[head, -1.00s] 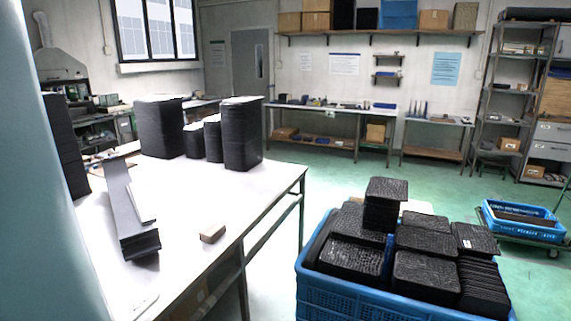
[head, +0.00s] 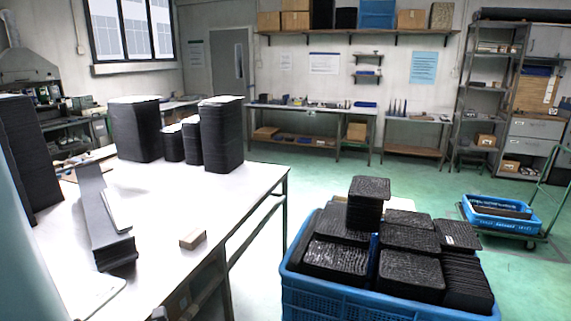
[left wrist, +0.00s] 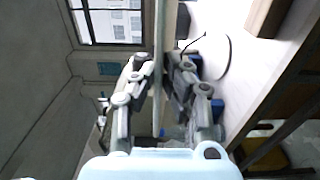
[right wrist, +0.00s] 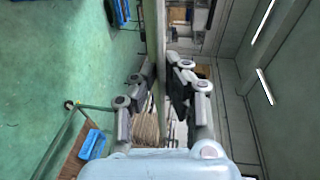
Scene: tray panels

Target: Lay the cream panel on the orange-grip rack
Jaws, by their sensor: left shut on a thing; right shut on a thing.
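My left gripper (left wrist: 159,80) is shut on a thin flat panel (left wrist: 158,28), which shows edge-on as a pale narrow strip in the left wrist view. My right gripper (right wrist: 161,85) is also shut on a thin pale panel edge (right wrist: 161,28) in the right wrist view. The views do not show whether both edges belong to one panel, though the strips look alike. Its faces are mostly hidden by the edge-on angle. Neither gripper can be made out in the head view. I cannot pick out a rack with orange grips in any view.
A white table (head: 165,215) on the left carries tall black stacks (head: 221,135), a long dark channel piece (head: 104,225) and a small wooden block (head: 193,239). A blue crate (head: 385,305) full of black trays stands right of it. Green floor (head: 400,180) is open behind the crate.

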